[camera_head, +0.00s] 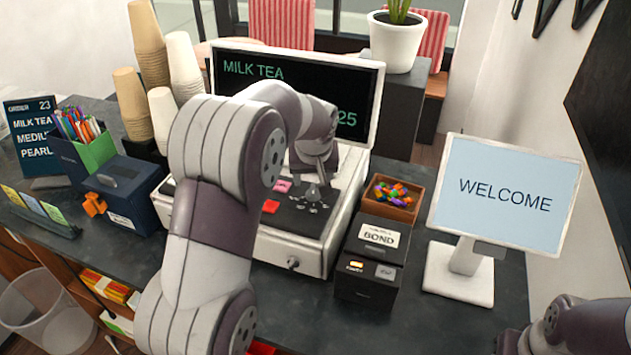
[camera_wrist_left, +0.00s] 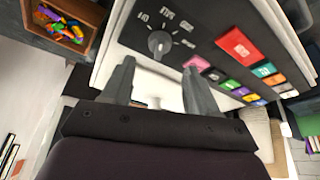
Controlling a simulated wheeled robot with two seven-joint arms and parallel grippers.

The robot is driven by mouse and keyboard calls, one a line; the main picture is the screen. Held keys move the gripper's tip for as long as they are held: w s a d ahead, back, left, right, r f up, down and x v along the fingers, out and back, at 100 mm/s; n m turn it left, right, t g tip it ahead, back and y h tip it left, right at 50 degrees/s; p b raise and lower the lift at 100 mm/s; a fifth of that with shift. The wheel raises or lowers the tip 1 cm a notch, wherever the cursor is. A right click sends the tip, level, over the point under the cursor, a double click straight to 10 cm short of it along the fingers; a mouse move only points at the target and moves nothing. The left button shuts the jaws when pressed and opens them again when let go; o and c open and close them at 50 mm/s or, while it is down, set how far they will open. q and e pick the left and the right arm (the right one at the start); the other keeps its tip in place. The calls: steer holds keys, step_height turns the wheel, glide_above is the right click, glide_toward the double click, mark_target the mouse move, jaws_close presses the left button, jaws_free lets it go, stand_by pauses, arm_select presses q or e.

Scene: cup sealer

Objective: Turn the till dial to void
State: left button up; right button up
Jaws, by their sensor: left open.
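The till (camera_head: 300,235) stands on the dark counter with a tilted screen reading MILK TEA. Its grey round dial (camera_head: 313,192) sits on the black key panel, ringed by small pale labels. The dial (camera_wrist_left: 160,43) also shows in the left wrist view, with a light mark on its face; I cannot read which label it points at. My left gripper (camera_head: 318,165) is over the panel close to the dial. In the left wrist view its two fingers (camera_wrist_left: 156,72) are apart and empty, with the dial just beyond the tips. My right gripper is out of view.
Coloured keys (camera_wrist_left: 238,46) lie beside the dial. An open box of colourful pieces (camera_head: 392,198) and a black BOND box (camera_head: 371,262) stand right of the till. A WELCOME sign (camera_head: 505,195) is further right. Stacked cups (camera_head: 150,45) and a dark blue box (camera_head: 118,195) stand left.

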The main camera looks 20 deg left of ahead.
mark_target(313, 189)
arm_select(q)
steer(key=p+x, duration=0.1)
steer(key=x, duration=0.3)
steer(key=shift+w+d+f, duration=0.1)
steer(key=shift+w+f, duration=0.15)
steer(key=shift+f, duration=0.1)
steer(key=shift+a+f, duration=0.3)
steer(key=shift+f, duration=0.15)
steer(key=shift+d, duration=0.1)
